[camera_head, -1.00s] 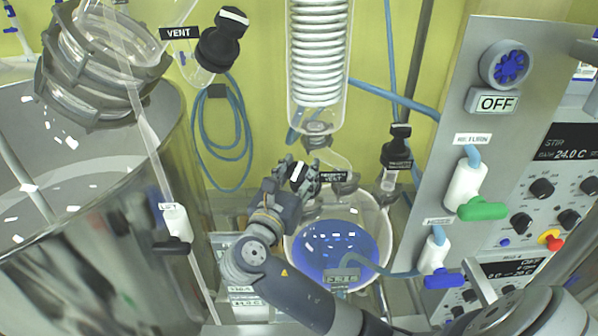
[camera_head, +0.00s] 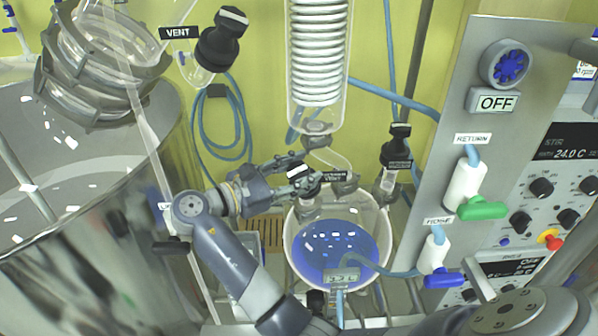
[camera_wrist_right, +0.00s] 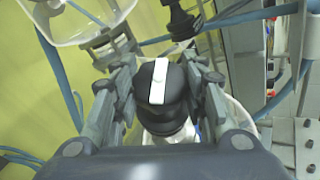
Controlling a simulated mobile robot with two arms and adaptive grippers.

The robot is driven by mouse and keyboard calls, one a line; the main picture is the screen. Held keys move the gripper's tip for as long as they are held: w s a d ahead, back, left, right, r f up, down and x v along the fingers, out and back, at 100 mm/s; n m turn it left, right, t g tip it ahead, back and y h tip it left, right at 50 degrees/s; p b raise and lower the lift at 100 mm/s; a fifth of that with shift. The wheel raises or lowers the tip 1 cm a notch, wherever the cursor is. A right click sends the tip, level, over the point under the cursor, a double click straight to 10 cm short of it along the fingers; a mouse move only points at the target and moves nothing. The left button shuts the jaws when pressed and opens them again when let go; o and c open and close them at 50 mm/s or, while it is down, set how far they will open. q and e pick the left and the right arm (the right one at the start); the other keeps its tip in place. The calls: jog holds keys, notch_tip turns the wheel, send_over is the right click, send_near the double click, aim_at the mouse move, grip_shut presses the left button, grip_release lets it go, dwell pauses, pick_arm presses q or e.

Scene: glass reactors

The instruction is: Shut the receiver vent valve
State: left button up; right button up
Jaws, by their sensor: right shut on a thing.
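My right gripper (camera_head: 299,174) comes in from the left and is shut on the knob. The fingers partly hide the knob's sides. My left gripper is not in view.
Another black-capped valve (camera_head: 220,42) labelled VENT is at upper left, above a large shiny vessel (camera_head: 90,240). A glass coil condenser (camera_head: 318,60) hangs above the receiver. A black-capped valve (camera_head: 398,150) stands right of it, near the control panel (camera_head: 450,110) with its green and blue handles.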

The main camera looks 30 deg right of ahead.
jog(key=shift+r, duration=0.1)
dwell(0.4)
jog(key=o, duration=1.1)
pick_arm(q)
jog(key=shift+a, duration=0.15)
